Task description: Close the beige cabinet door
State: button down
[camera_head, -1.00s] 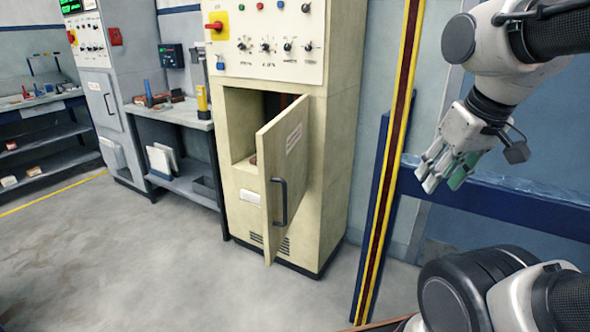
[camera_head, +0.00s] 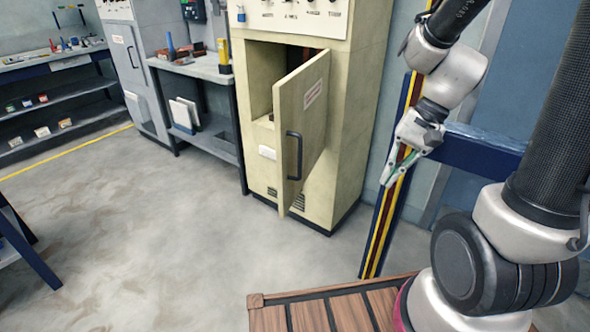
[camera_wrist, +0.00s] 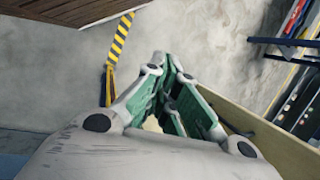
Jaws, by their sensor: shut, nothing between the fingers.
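The beige cabinet (camera_head: 350,130) stands in the middle of the head view. Its door (camera_head: 302,125) hangs ajar, swung out toward me, with a dark vertical handle (camera_head: 293,155) on its front. Part of the dark inside shows above and left of the door. My gripper (camera_head: 388,182) is to the right of the door, apart from it, in front of the yellow-striped post. Its fingers also show in the wrist view (camera_wrist: 172,62), with the green pads close together at the tips and nothing between them. A beige surface, perhaps the cabinet, shows at the lower right there (camera_wrist: 265,140).
A grey workbench (camera_head: 205,68) with tools stands left of the cabinet. A yellow-striped post (camera_head: 385,225) and a blue rail (camera_head: 480,148) are at the right. A slatted wooden platform (camera_head: 330,305) lies at the bottom. The floor before the cabinet is clear.

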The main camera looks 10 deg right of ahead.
jog(key=w+a+f+m+t+y, duration=0.2)
jog(key=w+a+f+m+y, duration=0.1)
jog(key=w+a+f+m, duration=0.5)
jog(key=m+t, duration=0.3)
jog(key=m, duration=0.6)
send_near(299, 172)
jog(key=s+a+f, duration=0.1)
jog(key=a+f, duration=0.3)
jog(key=a, duration=0.2)
jog(key=shift+w+a, duration=0.8)
jog(key=shift+a, duration=0.15)
